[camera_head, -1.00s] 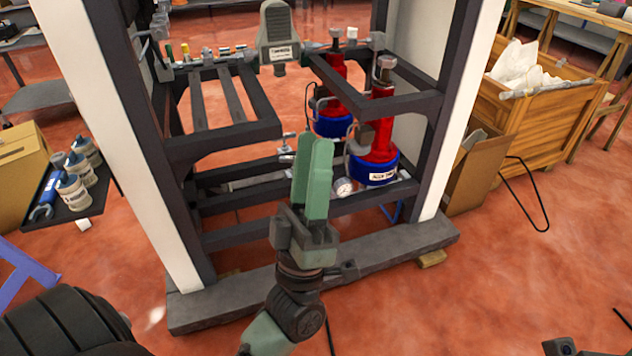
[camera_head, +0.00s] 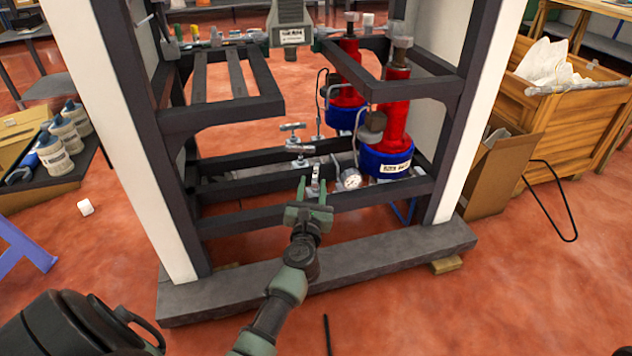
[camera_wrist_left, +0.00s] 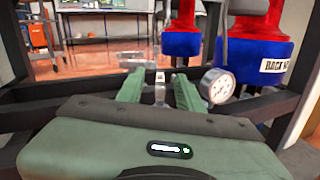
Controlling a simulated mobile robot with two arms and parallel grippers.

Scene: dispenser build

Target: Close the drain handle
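My left gripper (camera_head: 316,190) is at the lower front of the dark frame, its two green fingers spread apart. A small upright silver fitting (camera_head: 315,176), possibly the drain handle, shows just beyond and between the fingertips. In the left wrist view the left gripper (camera_wrist_left: 159,86) is open, with the silver fitting (camera_wrist_left: 160,88) between the fingers. I cannot tell whether they touch it. My right gripper is not in view.
A round gauge (camera_head: 351,179) is close right of the gripper. Red and blue cylinders (camera_head: 389,160) stand behind it. The frame's lower crossbar (camera_head: 250,217) runs beneath the gripper. Bottles (camera_head: 55,153) stand on a side shelf left; a wooden crate (camera_head: 565,125) is right.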

